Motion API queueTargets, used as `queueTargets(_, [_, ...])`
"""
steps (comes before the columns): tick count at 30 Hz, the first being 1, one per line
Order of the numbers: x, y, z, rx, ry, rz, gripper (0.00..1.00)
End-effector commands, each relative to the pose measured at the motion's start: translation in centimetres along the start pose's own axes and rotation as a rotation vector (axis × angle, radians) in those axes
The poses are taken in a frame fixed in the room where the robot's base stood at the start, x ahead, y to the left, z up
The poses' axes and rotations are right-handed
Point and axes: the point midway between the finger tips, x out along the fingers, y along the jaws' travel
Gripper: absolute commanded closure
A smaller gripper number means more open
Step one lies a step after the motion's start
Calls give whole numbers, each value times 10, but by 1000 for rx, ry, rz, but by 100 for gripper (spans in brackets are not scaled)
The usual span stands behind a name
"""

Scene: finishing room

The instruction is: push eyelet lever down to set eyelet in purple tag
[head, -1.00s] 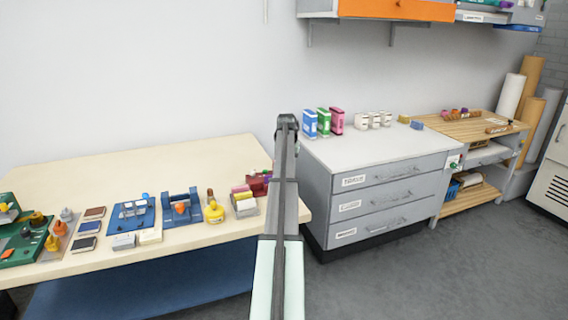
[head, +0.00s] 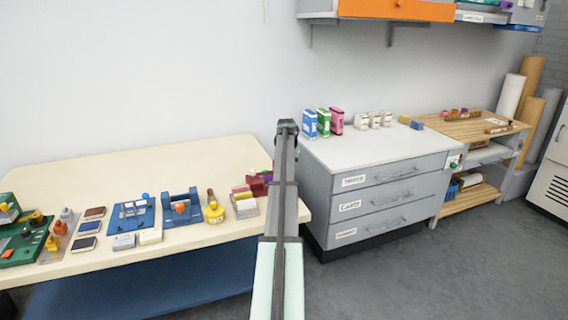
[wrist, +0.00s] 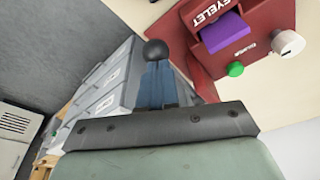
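The dark red eyelet press (wrist: 268,20), marked EYELET, fills the upper right of the wrist view. A purple tag (wrist: 226,35) sits in it, below the label. A black ball knob (wrist: 155,50), seemingly the lever's end, shows straight ahead of my gripper (wrist: 157,68). My blue fingers look shut together, with their tips at or very near the ball; I cannot tell whether they touch. The lever's shaft is hidden. In the head view the press (head: 256,183) stands at the table's right end, partly behind my arm, which hides my fingers.
A green knob (wrist: 235,69) and a white knob (wrist: 288,43) stick out of the press. The cream table (head: 120,173) holds several tools left of it, including a yellow bottle (head: 214,212). A grey drawer cabinet (head: 375,190) stands close on the right.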

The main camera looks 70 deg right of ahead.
Motion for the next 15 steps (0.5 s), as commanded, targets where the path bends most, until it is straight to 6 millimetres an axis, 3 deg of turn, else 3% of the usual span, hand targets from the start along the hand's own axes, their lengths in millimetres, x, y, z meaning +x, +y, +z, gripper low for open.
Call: queueTargets(15, [-3, 0, 0, 0, -5, 0, 100])
